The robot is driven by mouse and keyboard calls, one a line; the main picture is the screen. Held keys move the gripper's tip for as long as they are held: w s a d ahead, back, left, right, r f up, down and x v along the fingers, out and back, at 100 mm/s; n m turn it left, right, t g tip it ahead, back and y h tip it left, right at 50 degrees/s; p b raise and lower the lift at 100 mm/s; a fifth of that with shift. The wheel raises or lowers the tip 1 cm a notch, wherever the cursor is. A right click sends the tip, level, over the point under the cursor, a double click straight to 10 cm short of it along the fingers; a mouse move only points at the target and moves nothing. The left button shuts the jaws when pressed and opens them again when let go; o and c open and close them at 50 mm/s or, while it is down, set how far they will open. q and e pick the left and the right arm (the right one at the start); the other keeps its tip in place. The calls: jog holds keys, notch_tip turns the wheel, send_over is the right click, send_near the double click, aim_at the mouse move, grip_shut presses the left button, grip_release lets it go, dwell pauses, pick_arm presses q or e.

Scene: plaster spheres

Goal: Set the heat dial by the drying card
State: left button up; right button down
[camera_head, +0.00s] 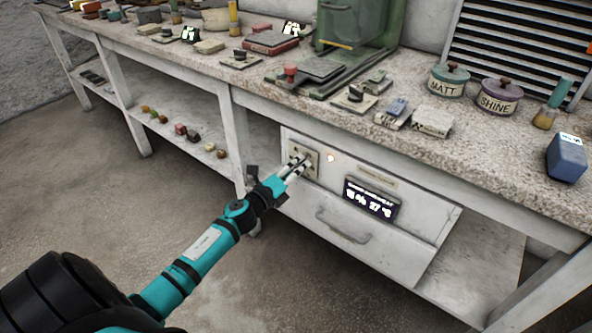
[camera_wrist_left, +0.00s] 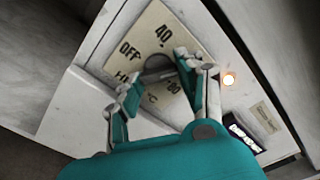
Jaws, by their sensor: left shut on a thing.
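The heat dial's cream plate (camera_head: 311,153) sits on the front of a white drawer unit under the bench. In the left wrist view the plate (camera_wrist_left: 152,28) shows OFF, 40 and another, partly covered number. The grey dial knob (camera_wrist_left: 158,66) is between the fingers of my left gripper (camera_wrist_left: 160,84), which is shut on it. In the head view my left gripper (camera_head: 300,166) reaches the plate from the lower left. The knob's exact pointing direction is hard to tell. I cannot pick out a drying card. My right gripper is not in view.
A small lit lamp (camera_head: 330,158) and a dark display (camera_head: 371,198) are right of the dial. Below is a drawer handle (camera_head: 343,226). The bench top (camera_head: 480,152) carries MATT (camera_head: 448,80) and SHINE (camera_head: 499,97) pots and a blue block (camera_head: 566,158).

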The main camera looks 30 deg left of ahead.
pick_arm(q)
jog(key=shift+d+f+m, duration=0.1)
jog(key=shift+f+m, duration=0.05)
jog(key=shift+m, duration=0.35)
jog(key=o, duration=1.2)
jog(key=shift+c, duration=0.2)
jog(key=s+a, duration=0.1)
jog(key=s, duration=1.1)
